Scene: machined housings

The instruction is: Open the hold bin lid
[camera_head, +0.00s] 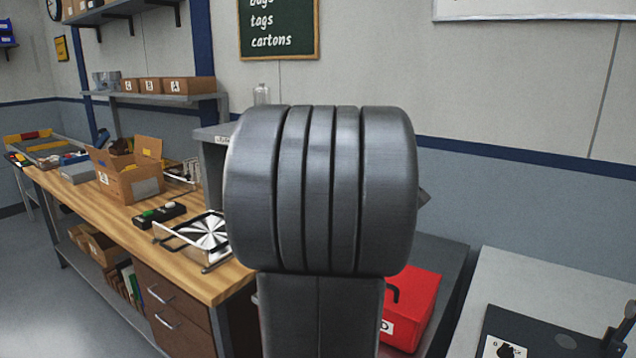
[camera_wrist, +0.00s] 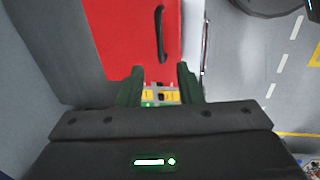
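The red hold bin (camera_head: 420,300) stands low behind my arm in the head view, with a black handle on its red lid and a partly covered white label on its front. The lid looks closed. In the wrist view the red lid (camera_wrist: 115,30) fills the upper middle, with the black handle (camera_wrist: 160,35) running up and down the picture. My gripper (camera_wrist: 160,78) is open, its two dark green fingers apart and pointing toward the lid. The handle lies ahead of the fingertips, apart from them. Small yellow and white shapes show between the fingers; I cannot tell what they are. The gripper is hidden in the head view.
My arm blocks the middle of the head view. A wooden workbench (camera_head: 90,200) at left carries a cardboard box (camera_head: 128,178) and a wire stand (camera_head: 195,235). A pale table (camera_head: 530,275) with a dark device stands right of the bin. Open floor shows right in the wrist view.

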